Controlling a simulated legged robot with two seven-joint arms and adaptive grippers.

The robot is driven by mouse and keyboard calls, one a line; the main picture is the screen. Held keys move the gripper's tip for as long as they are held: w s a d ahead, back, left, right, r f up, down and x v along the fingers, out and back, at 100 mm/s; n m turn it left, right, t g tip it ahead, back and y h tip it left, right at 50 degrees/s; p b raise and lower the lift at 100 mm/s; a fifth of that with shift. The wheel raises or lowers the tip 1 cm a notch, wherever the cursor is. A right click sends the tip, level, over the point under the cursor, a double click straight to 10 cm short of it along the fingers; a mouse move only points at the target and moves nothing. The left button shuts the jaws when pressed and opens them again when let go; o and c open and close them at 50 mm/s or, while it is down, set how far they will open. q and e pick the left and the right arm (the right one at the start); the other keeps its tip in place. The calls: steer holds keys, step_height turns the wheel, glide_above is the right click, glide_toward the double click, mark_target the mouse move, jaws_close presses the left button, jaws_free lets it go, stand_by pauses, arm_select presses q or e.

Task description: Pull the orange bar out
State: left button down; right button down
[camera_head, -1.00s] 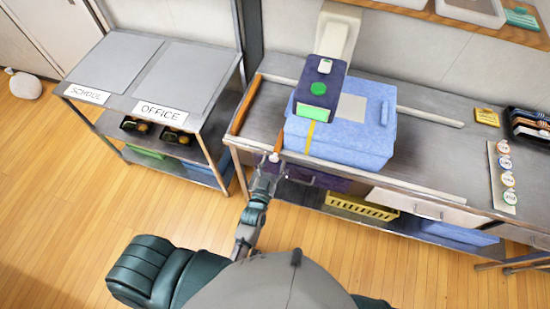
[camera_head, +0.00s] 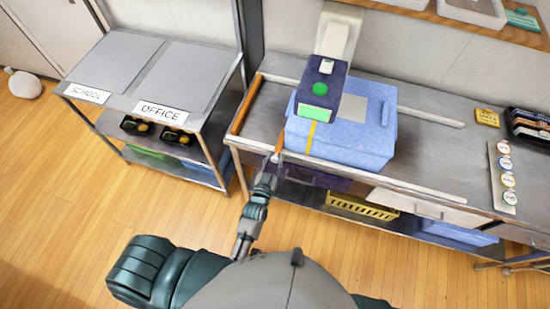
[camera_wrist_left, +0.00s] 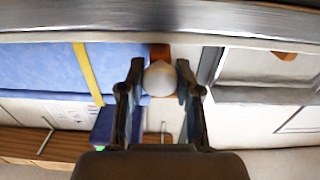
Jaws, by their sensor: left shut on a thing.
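The orange bar (camera_head: 279,141) is short and slim and sits at the front edge of the counter, just left of the blue box (camera_head: 352,150). My left gripper (camera_head: 270,161) is at the bar's near end, in front of the counter edge. In the wrist view, my left gripper (camera_wrist_left: 159,82) has its fingers on both sides of a round white knob (camera_wrist_left: 160,79), shut on it. The orange bar also shows behind the knob there (camera_wrist_left: 160,51). In the head view the fingers hide the knob. My right gripper is in neither view.
A longer orange-brown rail (camera_head: 246,105) runs along the counter's left end. A dark device with a green screen (camera_head: 317,98) stands over the blue box. A yellow basket (camera_head: 362,207) sits on the lower shelf. The grey SCHOOL and OFFICE cart (camera_head: 150,75) stands left.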

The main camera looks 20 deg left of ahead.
arm_select(q)
steer(key=s+p, duration=0.3)
steer(key=s, duration=0.5)
steer(key=c, duration=0.8)
jaws_free()
steer(key=shift+a, duration=0.1)
steer(key=shift+s, duration=0.15)
steer(key=s, duration=1.2)
steer(key=shift+a, duration=0.2)
